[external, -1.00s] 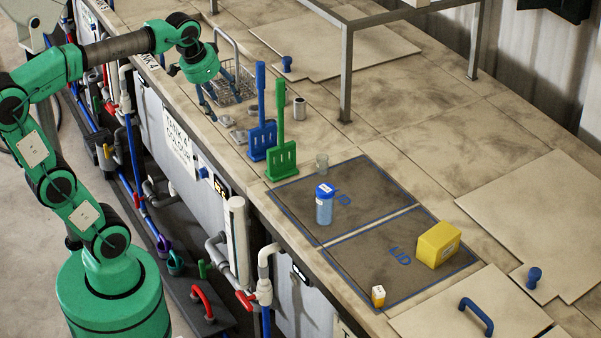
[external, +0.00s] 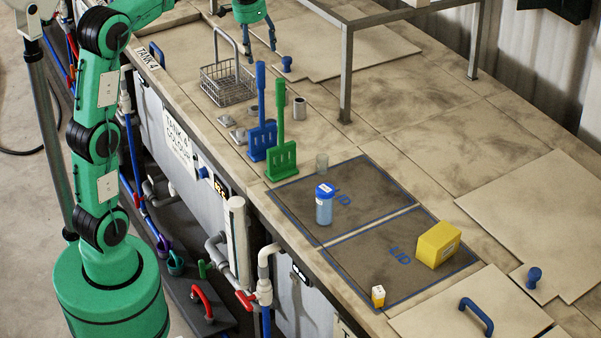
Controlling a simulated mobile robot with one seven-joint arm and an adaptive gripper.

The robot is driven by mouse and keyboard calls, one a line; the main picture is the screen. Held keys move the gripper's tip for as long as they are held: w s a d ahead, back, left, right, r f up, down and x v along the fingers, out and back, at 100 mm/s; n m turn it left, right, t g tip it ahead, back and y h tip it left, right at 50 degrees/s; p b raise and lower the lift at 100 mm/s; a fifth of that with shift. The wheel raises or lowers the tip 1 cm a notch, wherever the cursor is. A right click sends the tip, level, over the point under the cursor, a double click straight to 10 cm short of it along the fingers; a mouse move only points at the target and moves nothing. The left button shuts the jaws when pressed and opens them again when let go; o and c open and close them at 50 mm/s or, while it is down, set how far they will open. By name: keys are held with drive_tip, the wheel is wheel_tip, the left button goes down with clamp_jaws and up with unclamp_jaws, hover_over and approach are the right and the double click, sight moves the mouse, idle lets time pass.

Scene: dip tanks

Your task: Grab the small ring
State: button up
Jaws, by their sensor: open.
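Several small grey metal pieces (external: 226,120) lie on the bench top, in front of the wire basket and left of the blue paddle. They are too small to tell which, if any, is the small ring. My gripper (external: 259,46) is at the top of the external view, fingers pointing down, spread and empty. It is above the bench behind the wire basket, well away from the small metal pieces. The upper part of my gripper is cut off by the picture's edge.
A wire basket (external: 228,84) with a tall handle stands near my gripper. A blue paddle (external: 262,125) and a green paddle (external: 281,150) stand upright, with a metal cylinder (external: 299,108) behind. A frame leg (external: 346,75) rises to the right. A blue-capped bottle (external: 324,208) stands farther forward.

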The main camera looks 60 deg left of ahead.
drive_tip(key=w+a+f+g+p, duration=0.1)
drive_tip(key=w+a+f, duration=0.15)
drive_tip(key=a, duration=0.25)
drive_tip(key=w+a+f+p, duration=0.1)
drive_tip(key=w+a, duration=0.3)
drive_tip(key=a, duration=0.1)
drive_tip(key=g+p, duration=0.1)
drive_tip(key=p, duration=0.1)
hover_over(255, 105)
drive_tip(key=s+d, duration=0.1)
drive_tip(key=d, duration=0.1)
wheel_tip(255, 105, down, 8)
wheel_tip(255, 105, down, 13)
drive_tip(key=shift+s+n+h, duration=0.15)
drive_tip(key=shift+n+h, duration=0.25)
drive_tip(key=shift+a+f, duration=0.1)
drive_tip(key=shift+a, duration=0.05)
drive_tip(key=shift+f, duration=4.25)
drive_tip(key=shift+f, duration=2.6)
